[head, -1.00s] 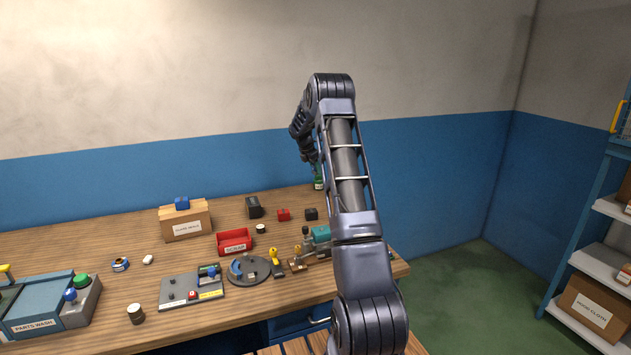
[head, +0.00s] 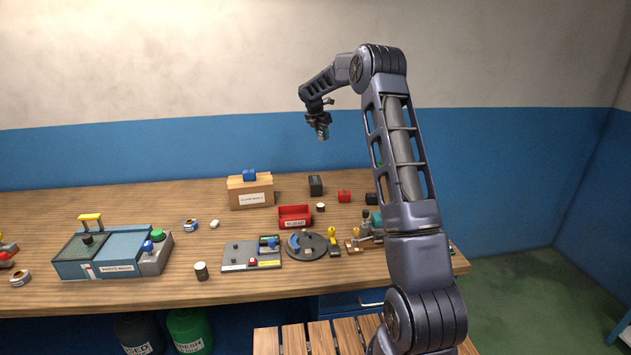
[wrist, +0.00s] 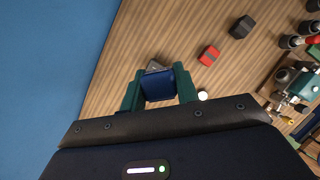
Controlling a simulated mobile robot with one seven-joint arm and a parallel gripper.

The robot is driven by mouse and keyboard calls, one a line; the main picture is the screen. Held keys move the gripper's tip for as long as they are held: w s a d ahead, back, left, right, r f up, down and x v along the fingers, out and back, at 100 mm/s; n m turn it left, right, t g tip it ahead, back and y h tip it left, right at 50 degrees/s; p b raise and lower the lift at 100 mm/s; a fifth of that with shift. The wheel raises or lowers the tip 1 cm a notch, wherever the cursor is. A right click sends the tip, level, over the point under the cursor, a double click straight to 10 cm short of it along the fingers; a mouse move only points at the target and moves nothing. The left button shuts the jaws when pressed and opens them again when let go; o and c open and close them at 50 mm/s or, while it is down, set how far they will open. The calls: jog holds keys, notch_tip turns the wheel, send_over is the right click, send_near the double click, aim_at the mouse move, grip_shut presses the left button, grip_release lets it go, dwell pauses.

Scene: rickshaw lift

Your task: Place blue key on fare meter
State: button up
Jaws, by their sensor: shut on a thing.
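My gripper (wrist: 158,90) is shut on a blue block, the blue key (wrist: 157,86), held between its green fingers. In the head view my gripper (head: 322,133) hangs high above the back of the bench, pointing down; the key is too small to make out there. A dark upright box, seemingly the fare meter (head: 315,185), stands on the bench below it. In the wrist view only a grey-black part of this box (wrist: 154,66) shows past the key, which hides the rest. The key is apart from it, as the gripper is well above the bench.
A cardboard box (head: 250,194) with a blue block (head: 249,175) on top stands left of the dark box. A red box (head: 344,196), a black box (head: 371,199), a small white-topped cylinder (head: 320,207) and a red tray (head: 295,218) are nearby. The blue wall (head: 200,153) is close behind.

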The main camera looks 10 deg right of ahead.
jog(key=a, duration=0.3)
send_near(317, 178)
jog(key=shift+n, duration=0.4)
jog(key=x, duration=0.6)
jog(key=shift+d, duration=0.1)
jog(key=shift+f, duration=0.1)
jog(key=o, duration=1)
jog(key=shift+c, duration=0.2)
